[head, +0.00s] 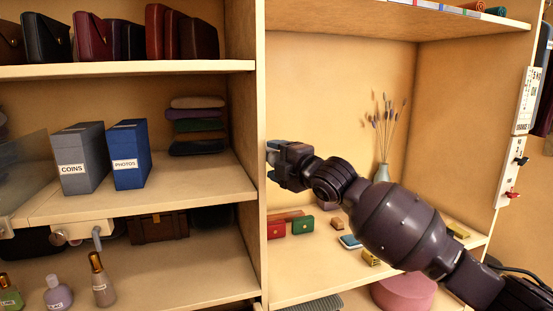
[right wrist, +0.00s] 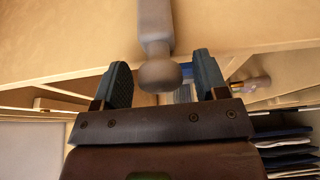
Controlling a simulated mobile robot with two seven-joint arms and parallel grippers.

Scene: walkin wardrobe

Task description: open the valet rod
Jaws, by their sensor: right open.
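The valet rod shows in the right wrist view as a grey-brown bar (right wrist: 155,25) ending in a rounded knob (right wrist: 160,76). The knob lies between the two dark fingers of my right gripper (right wrist: 160,66), with a gap on each side. In the head view, my right gripper (head: 272,151) is at the front edge of the upright divider panel (head: 262,220). It is open and not closed on the knob. In the head view the rod is hidden by the gripper. My left gripper is not in view.
Left shelves hold boxes marked COINS (head: 82,160) and PHOTOS (head: 129,155), with bottles (head: 103,282) below. Right of the divider stand a vase with dried stems (head: 382,172) and small boxes (head: 302,226). My right arm crosses in front of that bay.

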